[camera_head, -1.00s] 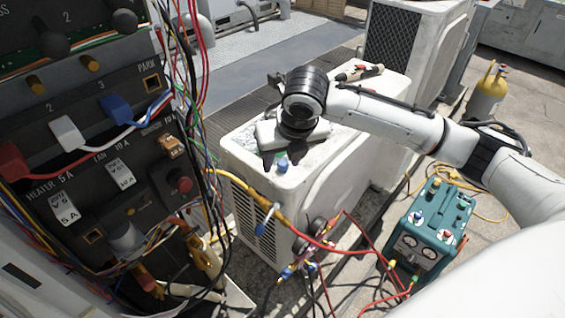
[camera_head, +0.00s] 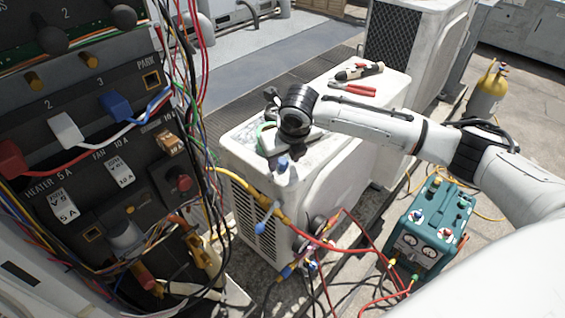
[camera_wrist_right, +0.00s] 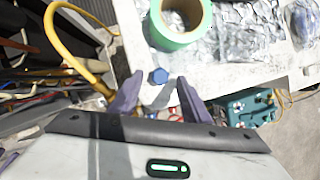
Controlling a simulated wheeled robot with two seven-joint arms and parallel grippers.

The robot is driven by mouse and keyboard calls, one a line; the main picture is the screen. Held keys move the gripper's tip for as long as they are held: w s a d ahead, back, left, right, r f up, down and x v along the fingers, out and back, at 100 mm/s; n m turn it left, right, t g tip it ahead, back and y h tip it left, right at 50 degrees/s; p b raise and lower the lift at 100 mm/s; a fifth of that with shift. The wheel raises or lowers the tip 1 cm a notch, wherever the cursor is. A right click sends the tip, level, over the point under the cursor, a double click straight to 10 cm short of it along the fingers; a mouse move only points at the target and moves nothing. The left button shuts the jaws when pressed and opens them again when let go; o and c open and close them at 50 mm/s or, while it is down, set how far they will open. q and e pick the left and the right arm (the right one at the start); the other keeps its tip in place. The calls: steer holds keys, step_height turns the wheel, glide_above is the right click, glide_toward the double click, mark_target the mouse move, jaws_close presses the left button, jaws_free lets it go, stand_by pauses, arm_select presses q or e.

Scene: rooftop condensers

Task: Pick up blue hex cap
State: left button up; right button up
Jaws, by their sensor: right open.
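The blue hex cap (camera_head: 282,164) stands on the front left corner of the white condenser's top (camera_head: 330,142). In the right wrist view the cap (camera_wrist_right: 158,76) lies just beyond and between the two purple-grey fingertips. My right gripper (camera_wrist_right: 156,92) is open and empty, pointing at the cap. In the head view the right gripper (camera_head: 276,152) is low over the condenser's corner, close behind the cap and partly hidden by the wrist. My left gripper is not in view.
A green tape roll (camera_wrist_right: 180,20) sits beside the cap. Red-handled pliers (camera_head: 352,89) and another tool (camera_head: 360,71) lie farther back on the condenser. A yellow hose (camera_head: 234,178) and hanging wires crowd the left. A teal gauge machine (camera_head: 430,225) stands at right.

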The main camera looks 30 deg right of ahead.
mark_target(284, 165)
steer(key=shift+w+f, duration=0.15)
steer(key=shift+f, duration=0.1)
jaws_close()
step_height(284, 165, up, 10)
stand_by(0.6)
steer(key=c, duration=0.7)
jaws_free()
jaws_close()
